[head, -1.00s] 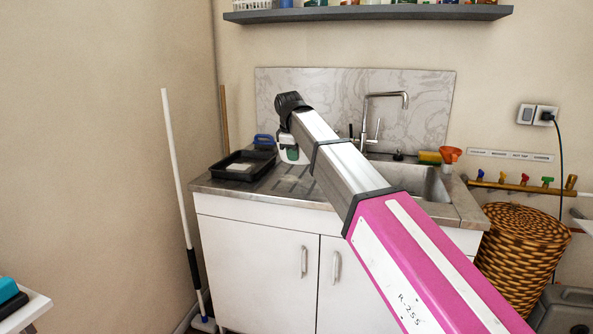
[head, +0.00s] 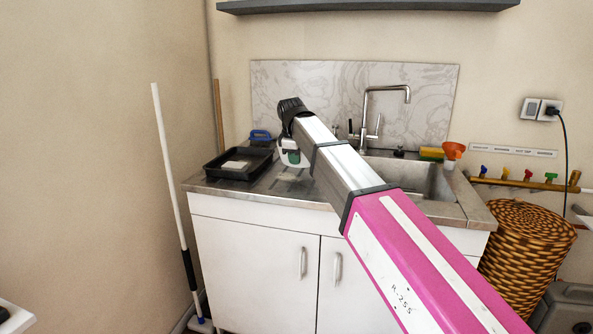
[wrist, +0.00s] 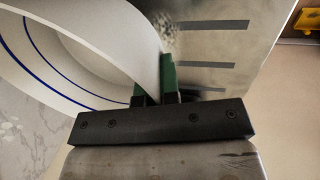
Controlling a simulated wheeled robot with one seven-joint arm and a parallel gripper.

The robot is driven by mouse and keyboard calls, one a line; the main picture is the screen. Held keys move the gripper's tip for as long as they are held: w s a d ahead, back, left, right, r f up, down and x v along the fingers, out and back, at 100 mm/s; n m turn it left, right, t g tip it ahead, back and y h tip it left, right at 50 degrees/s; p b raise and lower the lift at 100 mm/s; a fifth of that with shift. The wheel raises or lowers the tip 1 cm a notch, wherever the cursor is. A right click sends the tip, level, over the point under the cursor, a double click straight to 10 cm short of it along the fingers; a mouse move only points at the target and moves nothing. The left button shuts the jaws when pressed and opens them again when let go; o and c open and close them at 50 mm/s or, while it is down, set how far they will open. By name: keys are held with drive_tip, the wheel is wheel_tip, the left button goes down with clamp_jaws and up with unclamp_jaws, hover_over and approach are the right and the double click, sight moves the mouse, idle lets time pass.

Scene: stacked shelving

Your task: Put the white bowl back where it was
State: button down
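The white bowl (wrist: 105,45) fills the upper left of the wrist view, close to the camera and tilted, with a blue line around its inside. My gripper (wrist: 156,84) has its green fingers on either side of the bowl's wall, shut on it. In the head view my gripper (head: 293,157) is over the counter, left of the sink, mostly hidden behind my arm. Only small white and green patches show there, and I cannot tell bowl from gripper.
The sink (head: 420,178) and tall faucet (head: 387,90) lie to the right. A wall shelf (head: 370,6) hangs above.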

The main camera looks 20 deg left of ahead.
drive_tip(key=shift+w+d+f, duration=0.15)
drive_tip(key=shift+w+f, duration=0.2)
drive_tip(key=shift+w, duration=0.1)
drive_tip(key=shift+s+x, duration=0.25)
drive_tip(key=shift+x, duration=0.7)
drive_tip(key=shift+s+x, duration=0.2)
drive_tip(key=shift+x, duration=0.75)
drive_tip(key=shift+d+f, duration=0.1)
drive_tip(key=shift+f, duration=0.05)
drive_tip(key=c, duration=1.4)
unclamp_jaws()
drive_tip(key=shift+f, duration=0.1)
drive_tip(key=shift+o, duration=0.2)
drive_tip(key=v, duration=1.2)
